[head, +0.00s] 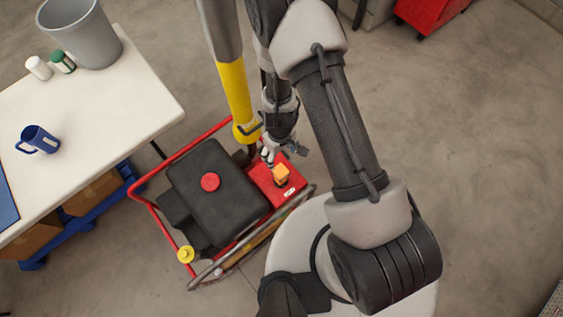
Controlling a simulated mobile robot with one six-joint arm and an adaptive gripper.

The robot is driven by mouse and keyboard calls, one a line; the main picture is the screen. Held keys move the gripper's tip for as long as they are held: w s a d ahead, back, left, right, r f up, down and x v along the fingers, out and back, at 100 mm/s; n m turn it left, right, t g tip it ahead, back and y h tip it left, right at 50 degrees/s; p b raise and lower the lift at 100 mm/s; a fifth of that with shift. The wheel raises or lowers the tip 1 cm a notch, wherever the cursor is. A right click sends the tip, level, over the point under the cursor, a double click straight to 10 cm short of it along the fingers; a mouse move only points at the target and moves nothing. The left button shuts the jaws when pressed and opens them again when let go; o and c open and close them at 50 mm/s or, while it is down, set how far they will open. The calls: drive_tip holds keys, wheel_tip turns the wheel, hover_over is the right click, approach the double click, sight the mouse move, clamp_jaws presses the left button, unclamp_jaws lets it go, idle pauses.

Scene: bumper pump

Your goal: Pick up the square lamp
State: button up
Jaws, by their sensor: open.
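A small orange square lamp (281,174) with a dark base sits on the red panel (263,184) at the right end of a pump unit. My gripper (272,156) hangs just behind the lamp in the head view, at the far edge of the red panel. It is open and holds nothing that I can see. The gripper is small in this view, and I cannot tell whether it touches the panel or the lamp.
The pump has a black tank with a red cap (210,182), a red tube frame (150,212) and a yellow cap (186,254). A yellow and grey pole (234,92) stands behind. A white table (110,92) at left holds a blue mug (38,139) and a grey bin (82,35).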

sight(280, 171)
wheel_tip(280, 171, down, 17)
drive_tip(key=b, duration=1.6)
drive_tip(key=shift+b, duration=0.3)
drive_tip(key=shift+r, duration=0.1)
drive_tip(key=shift+c, duration=0.4)
clamp_jaws()
